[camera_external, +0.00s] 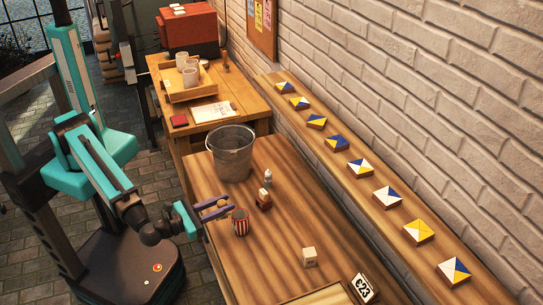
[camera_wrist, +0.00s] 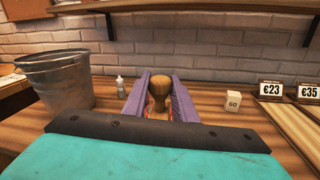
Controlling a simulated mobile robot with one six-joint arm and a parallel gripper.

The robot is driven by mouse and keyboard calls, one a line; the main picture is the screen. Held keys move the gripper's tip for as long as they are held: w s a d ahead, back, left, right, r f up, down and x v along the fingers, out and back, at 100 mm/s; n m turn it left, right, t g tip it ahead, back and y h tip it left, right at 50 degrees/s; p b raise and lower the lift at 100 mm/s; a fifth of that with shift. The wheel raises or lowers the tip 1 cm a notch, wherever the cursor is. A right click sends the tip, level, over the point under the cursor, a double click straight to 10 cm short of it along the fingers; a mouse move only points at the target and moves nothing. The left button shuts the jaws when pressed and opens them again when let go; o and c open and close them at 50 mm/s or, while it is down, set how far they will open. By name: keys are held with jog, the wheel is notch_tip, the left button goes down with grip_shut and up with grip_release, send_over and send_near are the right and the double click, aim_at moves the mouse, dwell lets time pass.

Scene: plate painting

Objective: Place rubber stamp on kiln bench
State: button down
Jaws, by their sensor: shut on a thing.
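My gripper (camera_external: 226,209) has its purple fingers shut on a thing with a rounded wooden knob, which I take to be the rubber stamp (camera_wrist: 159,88). In the wrist view the knob stands between the fingers, and its lower part is mostly hidden. In the external view the gripper is over the near wooden table (camera_external: 290,205), close to a red-and-white striped cup (camera_external: 240,224). I cannot tell whether the stamp touches the cup. The kiln bench (camera_external: 238,92) is the farther wooden bench, with a red kiln (camera_external: 188,30) at its back.
A metal bucket (camera_external: 231,155) stands at the near table's far end, towards the kiln bench. A small bottle (camera_external: 268,177), a reddish-brown block (camera_external: 263,199) and a pale cube (camera_external: 309,257) are on the table. A tray (camera_external: 190,91) with cups and a paper (camera_external: 211,112) occupy the bench.

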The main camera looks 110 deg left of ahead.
jog(key=shift+r, duration=0.1)
dwell(0.3)
notch_tip(320, 180, up, 28)
jog(key=a+n+g+y, duration=0.35)
jog(key=a+g, duration=0.25)
jog(key=a, duration=3.1)
jog(key=s+a+n+g, duration=0.2)
jog(key=s+a, duration=0.3)
jog(key=a, duration=0.6)
jog(key=s+a+n+g, duration=0.15)
jog(key=s+a, duration=0.45)
jog(key=a, duration=0.6)
jog(key=s+a+n+g+b, duration=0.15)
jog(key=s+a+g, duration=0.25)
jog(key=s+a, duration=1.3)
notch_tip(320, 180, down, 26)
jog(key=shift+w+d, duration=0.3)
